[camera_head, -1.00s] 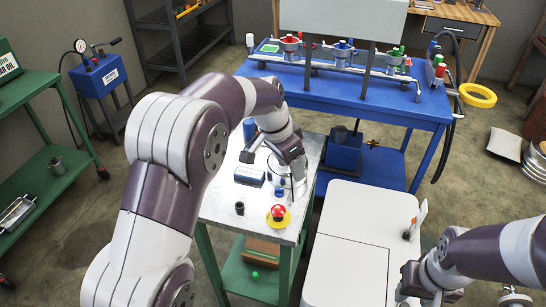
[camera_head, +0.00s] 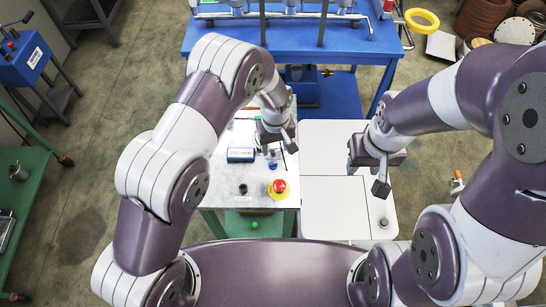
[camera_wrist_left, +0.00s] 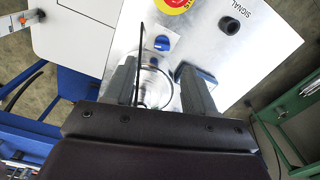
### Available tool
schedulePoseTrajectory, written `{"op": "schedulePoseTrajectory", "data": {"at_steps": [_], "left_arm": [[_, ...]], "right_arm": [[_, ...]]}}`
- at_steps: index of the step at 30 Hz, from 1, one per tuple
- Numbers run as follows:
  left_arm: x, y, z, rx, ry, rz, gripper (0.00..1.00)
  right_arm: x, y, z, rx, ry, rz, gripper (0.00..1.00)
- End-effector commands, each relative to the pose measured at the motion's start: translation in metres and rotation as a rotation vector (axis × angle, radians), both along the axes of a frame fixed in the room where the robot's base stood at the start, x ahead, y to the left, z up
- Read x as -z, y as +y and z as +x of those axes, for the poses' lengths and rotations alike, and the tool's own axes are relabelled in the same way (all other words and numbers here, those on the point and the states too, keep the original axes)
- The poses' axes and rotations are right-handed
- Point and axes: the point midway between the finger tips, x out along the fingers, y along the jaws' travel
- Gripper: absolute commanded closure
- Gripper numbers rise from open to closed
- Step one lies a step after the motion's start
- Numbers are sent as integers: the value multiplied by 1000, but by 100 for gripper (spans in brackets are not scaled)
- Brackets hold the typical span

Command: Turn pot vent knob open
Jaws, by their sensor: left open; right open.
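My left gripper (camera_head: 278,150) is open and points down over the metal worktop (camera_head: 222,181), covering most of the pot in the head view. The left wrist view shows the open fingers (camera_wrist_left: 165,80) with a round, clear or shiny pot rim (camera_wrist_left: 172,95) between and below them. A blue knob (camera_wrist_left: 162,43) sits beside the pot; it also shows in the head view (camera_head: 272,165) just below the gripper. I cannot tell whether a finger touches the pot, or which part is its vent knob. My right gripper (camera_head: 369,172) is open and empty above the white cabinet.
A red emergency button on a yellow base (camera_head: 280,186), a small black knob (camera_head: 243,189) and a blue-grey meter box (camera_head: 240,155) stand on the worktop. The white cabinet (camera_head: 335,210) adjoins it on the right. A blue bench (camera_head: 350,40) stands behind.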

Motion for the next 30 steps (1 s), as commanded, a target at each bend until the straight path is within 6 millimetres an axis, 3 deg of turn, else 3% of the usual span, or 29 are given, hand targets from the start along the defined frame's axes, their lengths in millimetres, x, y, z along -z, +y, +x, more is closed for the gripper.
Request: {"op": "schedulePoseTrajectory", "data": {"at_steps": [6,12,18,25,26,30], "left_arm": [[50,1,0,0,3,1,45],[81,1,1,1,1,0,45],[94,1,1,1,1,0,45],[95,1,1,1,0,-1,45],[95,1,1,1,0,0,51],[95,1,1,1,0,0,97]], "right_arm": [[-17,0,0,0,-1,0,57],[-23,0,0,0,-1,0,57],[-25,0,0,0,0,0,57],[-24,0,0,0,-1,0,57],[-24,0,0,0,-1,0,57],[-24,0,0,0,-1,0,57]]}}
